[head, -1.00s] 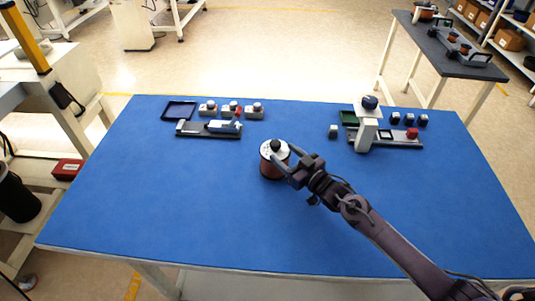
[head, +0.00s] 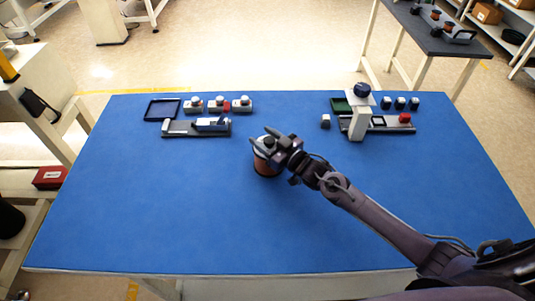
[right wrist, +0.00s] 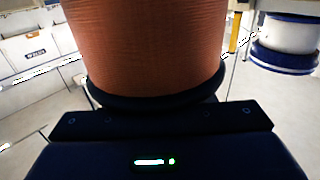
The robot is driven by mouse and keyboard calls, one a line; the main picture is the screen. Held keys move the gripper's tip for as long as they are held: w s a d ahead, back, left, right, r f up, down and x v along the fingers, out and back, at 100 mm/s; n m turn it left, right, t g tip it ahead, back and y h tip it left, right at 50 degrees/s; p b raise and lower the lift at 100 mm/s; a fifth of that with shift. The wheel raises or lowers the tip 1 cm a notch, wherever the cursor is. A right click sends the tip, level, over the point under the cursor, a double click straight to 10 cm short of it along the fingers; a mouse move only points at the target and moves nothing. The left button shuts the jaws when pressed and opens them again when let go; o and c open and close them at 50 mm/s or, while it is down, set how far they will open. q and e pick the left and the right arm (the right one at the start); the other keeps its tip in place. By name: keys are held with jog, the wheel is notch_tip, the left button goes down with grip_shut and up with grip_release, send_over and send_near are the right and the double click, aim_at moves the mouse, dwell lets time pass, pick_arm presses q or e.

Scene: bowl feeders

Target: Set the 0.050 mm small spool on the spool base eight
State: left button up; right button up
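A copper-coloured spool (head: 265,163) with a dark top knob stands upright on the blue table, near the middle. My right gripper (head: 266,141) is at its top, with its two fingers reaching to either side of the knob; whether they press on it cannot be told. In the right wrist view the copper winding (right wrist: 145,45) and its dark lower flange fill the space right in front of the gripper body; the fingers do not show there. No spool base can be told by its number, and no size label is readable. My left gripper is out of view.
On the blue table (head: 150,230), a grey fixture (head: 180,130), a dark tray (head: 150,110) and several small round-topped units stand back left. A white post fixture (head: 358,124) stands back right. A dark side table (head: 428,32) holds a stand with copper spools (head: 447,27). The table front is clear.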

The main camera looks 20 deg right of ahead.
jog(key=shift+d, duration=0.1)
jog(key=shift+c, duration=1.2)
jog(key=shift+w, duration=0.1)
grip_shut()
jog(key=shift+w+r, duration=0.15)
jog(key=shift+r, duration=0.05)
